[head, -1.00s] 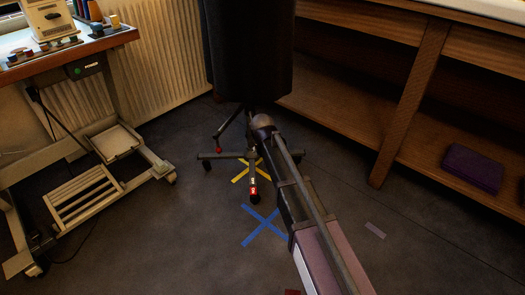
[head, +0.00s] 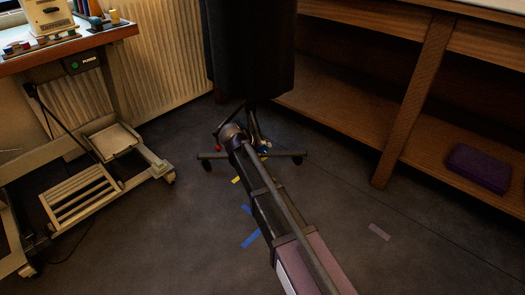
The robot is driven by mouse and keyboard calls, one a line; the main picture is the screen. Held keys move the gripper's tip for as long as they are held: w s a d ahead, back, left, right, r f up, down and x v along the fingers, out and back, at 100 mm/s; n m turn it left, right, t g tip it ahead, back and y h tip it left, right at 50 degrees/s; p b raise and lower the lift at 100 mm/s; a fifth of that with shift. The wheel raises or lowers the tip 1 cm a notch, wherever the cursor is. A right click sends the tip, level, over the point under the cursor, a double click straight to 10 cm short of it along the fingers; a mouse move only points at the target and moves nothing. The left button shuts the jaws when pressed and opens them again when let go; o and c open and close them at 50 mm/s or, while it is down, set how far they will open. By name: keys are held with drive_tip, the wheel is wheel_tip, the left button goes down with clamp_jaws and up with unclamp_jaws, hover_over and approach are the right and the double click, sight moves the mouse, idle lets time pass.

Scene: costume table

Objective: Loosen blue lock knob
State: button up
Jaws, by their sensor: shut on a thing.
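A tall black covered form (head: 250,50) stands on a dark legged base (head: 292,155) with casters. A red knob (head: 217,148) shows low on the left of its stand. The blue lock knob (head: 266,151) shows as a small blue spot low on the right of the stand, just beyond the end of my arm. My gripper (head: 261,144) is small and partly hidden there, at the knob, and is shut on it. The fingers' exact grip is too small to tell. My arm covers the middle of the base.
Blue tape (head: 251,239) and a bit of yellow tape (head: 236,180) mark the floor, partly behind my arm. A wooden shelf unit (head: 410,90) with a purple box (head: 480,167) stands on the right. A wheeled table frame (head: 145,155) stands on the left.

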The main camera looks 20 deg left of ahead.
idle(0.3)
drive_tip(key=o, duration=1.1)
drive_tip(key=shift+d+r+g+y+p, duration=0.1)
drive_tip(key=shift+g+y+p, duration=0.2)
drive_tip(key=shift+p, duration=0.25)
